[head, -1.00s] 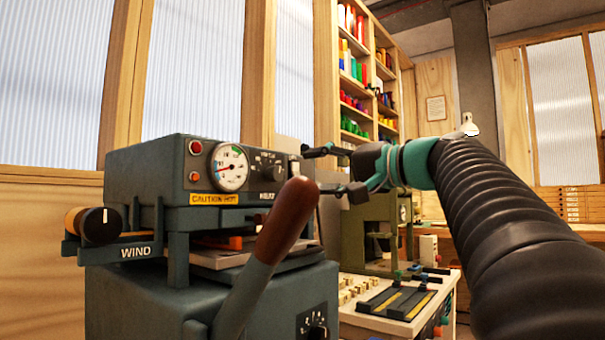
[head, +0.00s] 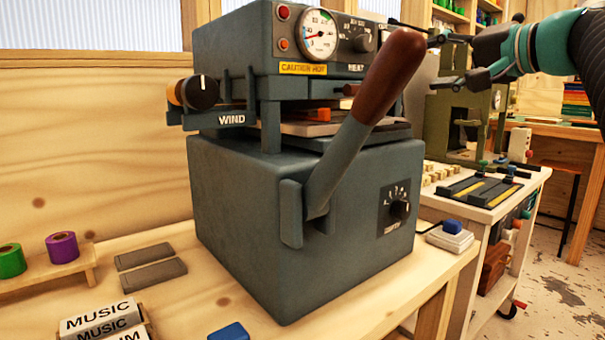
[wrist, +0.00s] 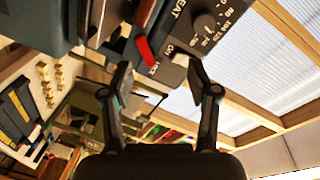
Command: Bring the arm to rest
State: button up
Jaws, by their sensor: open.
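My gripper (head: 437,62) is at the upper right of the head view, beside the right end of the machine's upper body. Its two fingers point left and are apart, with nothing between them. In the wrist view my gripper (wrist: 163,85) also shows spread fingers, with the machine's HEAT panel (wrist: 200,30) beyond. The grey-blue foil machine (head: 300,190) stands on the wooden bench. Its long lever (head: 365,115) with a brown grip slants up to the right, left of the fingers. The lever's grip covers part of the machine's front.
Green (head: 11,260) and purple (head: 62,247) foil rolls sit on a small wooden rack at the left. Lettered blocks (head: 103,322) and two grey bars lie on the bench. A side table (head: 490,195) with several control pieces stands at the right. Floor shows beyond it.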

jog(key=s+d+f+m+g+h, duration=0.1)
jog(key=s+f+g+h, duration=0.15)
jog(key=f, duration=1.05)
jog(key=s+d+f+m+g+h, duration=0.1)
jog(key=f+g+h, duration=0.25)
jog(key=f, duration=0.95)
jog(key=s+a+f+n+g+h, duration=0.1)
jog(key=s+a+f+n, duration=0.3)
jog(key=s+f, duration=0.5)
jog(key=s+a+f+n+g+h, duration=0.1)
jog(key=s+a+f+n+g, duration=0.1)
jog(key=s+a+f+n, duration=0.2)
jog(key=shift+s+a+f, duration=1.65)
jog(key=shift+s+f, duration=1.45)
jog(key=shift+f, duration=1.05)
